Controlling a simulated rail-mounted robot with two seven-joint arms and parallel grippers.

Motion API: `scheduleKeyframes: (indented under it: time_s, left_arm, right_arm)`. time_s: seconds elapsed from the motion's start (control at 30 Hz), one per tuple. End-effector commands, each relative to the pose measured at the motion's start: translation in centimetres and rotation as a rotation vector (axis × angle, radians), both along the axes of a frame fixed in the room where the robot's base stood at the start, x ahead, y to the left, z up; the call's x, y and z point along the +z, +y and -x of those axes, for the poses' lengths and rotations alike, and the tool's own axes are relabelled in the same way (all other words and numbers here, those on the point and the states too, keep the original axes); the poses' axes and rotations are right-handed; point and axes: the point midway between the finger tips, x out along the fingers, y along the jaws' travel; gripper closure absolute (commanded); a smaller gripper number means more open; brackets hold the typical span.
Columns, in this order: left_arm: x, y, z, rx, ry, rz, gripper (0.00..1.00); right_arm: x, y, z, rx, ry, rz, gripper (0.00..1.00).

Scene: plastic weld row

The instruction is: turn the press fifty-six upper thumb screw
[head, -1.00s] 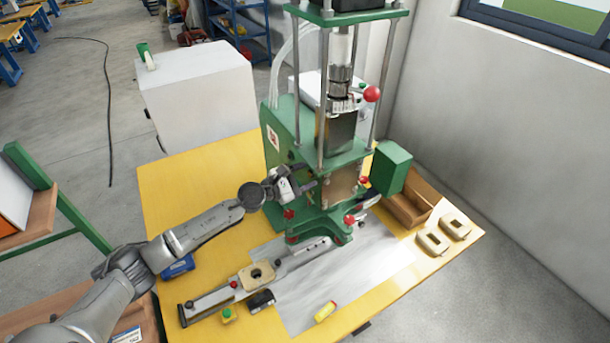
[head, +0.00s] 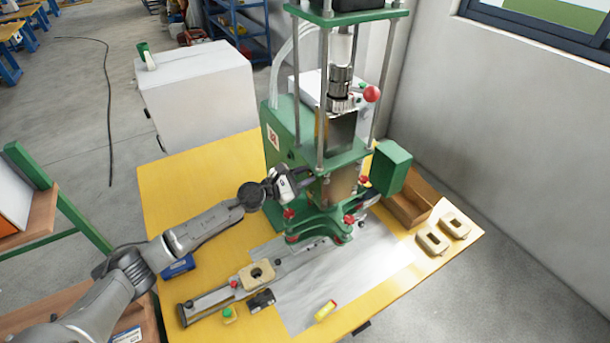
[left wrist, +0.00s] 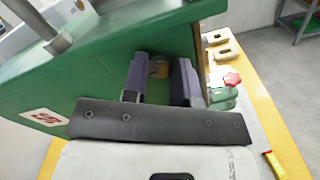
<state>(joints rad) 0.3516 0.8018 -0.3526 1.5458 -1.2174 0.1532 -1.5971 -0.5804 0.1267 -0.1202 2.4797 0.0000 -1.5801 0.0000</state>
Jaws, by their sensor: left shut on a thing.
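The green press (head: 283,140) stands on the yellow table, with a number plate (head: 272,137) that also shows in the left wrist view (left wrist: 46,117). My left gripper (head: 311,180) is at the left side of the press, by its middle opening. In the left wrist view its two dark fingers (left wrist: 159,82) reach into a recess of the green frame, with a small brownish part (left wrist: 158,66) between them. It seems to be the upper thumb screw, mostly hidden by the fingers. Other red screw knobs (head: 289,214) sit lower on the press. My right gripper is not in view.
A metal slide (head: 215,298) with a beige part (head: 257,274) runs out to the front left. A green box (head: 391,167), a wooden bin (head: 404,211) and beige parts (head: 432,240) are at right. A yellow marker-like item (head: 325,311) lies in front.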

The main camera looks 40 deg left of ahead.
Motion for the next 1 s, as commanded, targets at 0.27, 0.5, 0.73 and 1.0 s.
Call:
scheduleKeyframes:
  time_s: [0.27, 0.5, 0.73, 1.0]
  left_arm:
    - [0.2, 0.0, 0.0, 0.000, 0.074, 0.198, 0.97]
    - [0.2, 0.0, 0.0, 0.000, 0.155, 0.412, 0.97]
    - [0.2, 0.0, 0.0, 0.000, 0.232, 0.618, 0.97]
    - [0.2, 0.1, 0.0, 0.000, 0.322, 0.858, 0.97]
  right_arm:
    - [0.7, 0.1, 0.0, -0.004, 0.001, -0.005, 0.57]
    - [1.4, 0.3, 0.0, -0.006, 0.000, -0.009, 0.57]
    - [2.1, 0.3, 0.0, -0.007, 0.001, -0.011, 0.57]
    - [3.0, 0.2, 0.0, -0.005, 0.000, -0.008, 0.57]
